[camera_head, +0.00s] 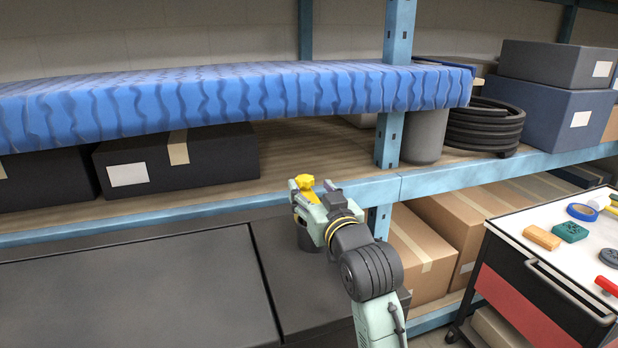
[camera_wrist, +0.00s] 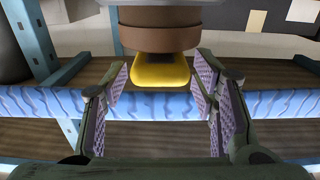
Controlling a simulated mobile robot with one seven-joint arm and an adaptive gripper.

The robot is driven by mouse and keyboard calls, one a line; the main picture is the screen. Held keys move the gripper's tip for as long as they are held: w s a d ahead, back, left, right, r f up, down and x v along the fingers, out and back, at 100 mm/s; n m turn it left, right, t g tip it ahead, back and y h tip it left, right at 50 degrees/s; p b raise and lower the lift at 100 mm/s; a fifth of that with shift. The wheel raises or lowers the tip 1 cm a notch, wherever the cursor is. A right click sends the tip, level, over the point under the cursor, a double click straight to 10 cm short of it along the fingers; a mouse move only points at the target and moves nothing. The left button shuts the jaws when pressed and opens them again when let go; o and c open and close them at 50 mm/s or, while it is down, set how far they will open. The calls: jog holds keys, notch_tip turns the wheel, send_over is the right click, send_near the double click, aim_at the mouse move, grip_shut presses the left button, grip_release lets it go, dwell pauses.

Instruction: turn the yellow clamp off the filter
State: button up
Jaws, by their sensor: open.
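The yellow clamp (camera_head: 305,184) shows just beyond my gripper's fingers in the head view. In the wrist view the clamp (camera_wrist: 160,74) is a rounded yellow block against a brown band, which I take to be part of the filter (camera_wrist: 158,38). Gaps show on both sides, and nothing is held.
A black cabinet (camera_head: 130,300) fills the lower left. Behind it, a blue-edged shelf (camera_head: 290,165) bears dark boxes (camera_head: 178,162) under a blue wavy-patterned slab (camera_head: 220,95). A blue post (camera_head: 391,140) rises behind my gripper. A tool cart (camera_head: 535,260) stands at right.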

aim_at(308, 184)
jog(key=shift+p+x, duration=0.35)
jog(key=shift+x, duration=1.25)
grip_shut()
